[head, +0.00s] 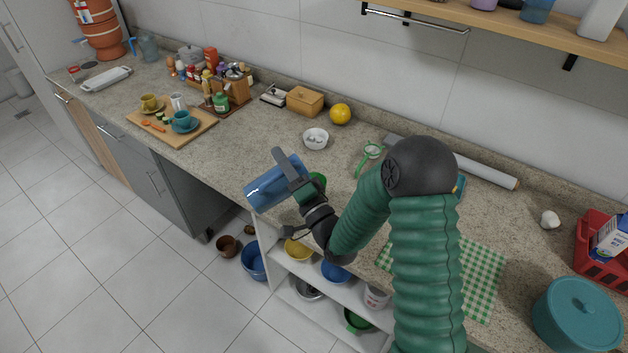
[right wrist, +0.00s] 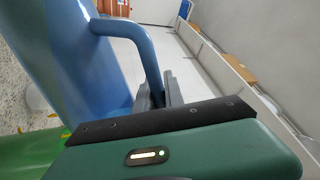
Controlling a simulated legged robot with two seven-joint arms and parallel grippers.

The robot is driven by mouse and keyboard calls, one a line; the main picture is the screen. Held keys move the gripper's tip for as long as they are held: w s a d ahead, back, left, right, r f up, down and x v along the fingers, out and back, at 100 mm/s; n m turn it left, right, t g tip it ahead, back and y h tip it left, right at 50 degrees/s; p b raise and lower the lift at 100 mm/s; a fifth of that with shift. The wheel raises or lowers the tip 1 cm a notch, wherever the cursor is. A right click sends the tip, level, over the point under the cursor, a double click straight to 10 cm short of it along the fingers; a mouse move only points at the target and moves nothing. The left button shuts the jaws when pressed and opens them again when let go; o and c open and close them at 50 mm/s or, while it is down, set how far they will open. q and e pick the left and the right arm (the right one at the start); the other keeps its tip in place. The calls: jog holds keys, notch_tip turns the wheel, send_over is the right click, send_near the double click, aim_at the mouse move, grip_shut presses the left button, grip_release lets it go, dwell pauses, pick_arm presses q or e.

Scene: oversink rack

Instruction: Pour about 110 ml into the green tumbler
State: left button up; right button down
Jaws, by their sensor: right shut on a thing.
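A blue jug (head: 272,184) is held near the counter's front edge, and it looks strongly tilted in the head view. My right gripper (head: 291,172) is shut on its handle; the wrist view shows the jug's blue body (right wrist: 95,60) and the handle (right wrist: 140,45) running to the jaws. The green tumbler (head: 318,182) is on the counter just behind my right gripper, mostly hidden. A green surface beside the jug in the right wrist view (right wrist: 32,152) appears to be the tumbler. The level inside the tumbler cannot be seen. My left gripper is not in view.
A white bowl (head: 316,139), yellow fruit (head: 340,114) and green strainer (head: 369,156) lie behind the tumbler. A wooden board (head: 195,131) with cups is at left. A checked cloth (head: 480,275), teal pot (head: 577,315) and red basket (head: 596,262) are at right.

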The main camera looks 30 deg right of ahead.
aim_at(270, 174)
jog(key=shift+s+d+r, duration=0.1)
jog(key=shift+s+d, duration=0.05)
jog(key=shift+s, duration=0.3)
jog(key=shift+s+d+r+m+h+p, duration=0.15)
jog(key=shift+d+r+m+h+p, duration=0.2)
jog(key=shift+d+m, duration=0.35)
dwell(1.2)
jog(key=a+n+b, duration=0.1)
jog(key=a+f+n+y, duration=0.1)
jog(key=a+n, duration=0.1)
jog(key=a+f+n+y+b, duration=0.1)
jog(key=n, duration=0.1)
jog(key=shift+w+a+y+b, duration=0.15)
jog(key=shift+w+y+b, duration=0.05)
jog(key=shift+y+b, duration=0.1)
jog(key=shift+a+f+n, duration=0.15)
jog(key=shift+a+n, duration=0.1)
jog(key=shift+n, duration=0.15)
jog(key=shift+w+a+f+n+g+b, duration=0.1)
jog(key=shift+a+f+n+g+b, duration=0.25)
jog(key=shift+n+b, duration=0.2)
jog(key=shift+a+f+n+y, duration=0.1)
jog(key=shift+n+y, duration=0.15)
jog(key=shift+y, duration=0.1)
